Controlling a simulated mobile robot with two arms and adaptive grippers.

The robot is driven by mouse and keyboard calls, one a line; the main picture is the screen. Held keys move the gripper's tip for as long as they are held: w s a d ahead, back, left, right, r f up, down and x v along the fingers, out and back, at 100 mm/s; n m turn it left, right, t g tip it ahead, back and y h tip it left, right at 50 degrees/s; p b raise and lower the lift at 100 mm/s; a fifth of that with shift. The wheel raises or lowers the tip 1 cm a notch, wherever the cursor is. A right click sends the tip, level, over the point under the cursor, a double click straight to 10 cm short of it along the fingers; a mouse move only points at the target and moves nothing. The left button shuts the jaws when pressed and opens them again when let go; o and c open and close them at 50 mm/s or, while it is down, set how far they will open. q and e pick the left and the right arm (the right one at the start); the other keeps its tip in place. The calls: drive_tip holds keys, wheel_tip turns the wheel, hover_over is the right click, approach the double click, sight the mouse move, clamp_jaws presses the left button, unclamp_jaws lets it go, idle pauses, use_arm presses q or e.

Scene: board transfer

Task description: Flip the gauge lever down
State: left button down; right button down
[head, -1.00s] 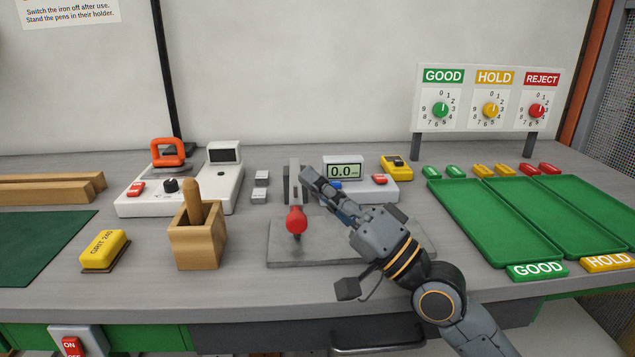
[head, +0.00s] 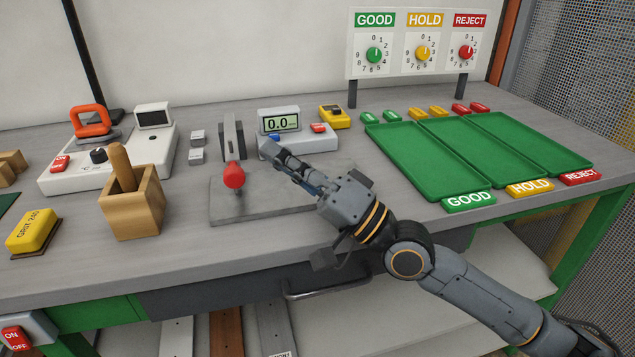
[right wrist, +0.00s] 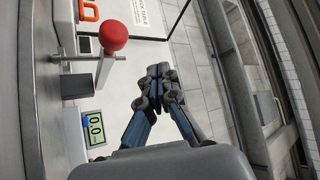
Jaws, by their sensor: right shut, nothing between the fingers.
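The gauge lever ends in a red ball knob (head: 233,175) and stands on a grey base plate (head: 225,205) in front of a grey upright bracket (head: 232,138). The knob also shows in the right wrist view (right wrist: 114,35), with its thin shaft reaching to the bracket. The gauge display (head: 281,122) reads 0.0 behind and to the right of the lever. My right gripper (head: 268,150) is shut and empty, to the right of the knob and apart from it. In the right wrist view its fingertips (right wrist: 160,72) meet below the knob. My left gripper is not in view.
Green trays (head: 425,160) lie to the right, below a dial board (head: 415,75). A yellow block (head: 334,117) sits beside the display.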

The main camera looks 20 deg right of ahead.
drive_tip(key=shift+v, duration=3.55)
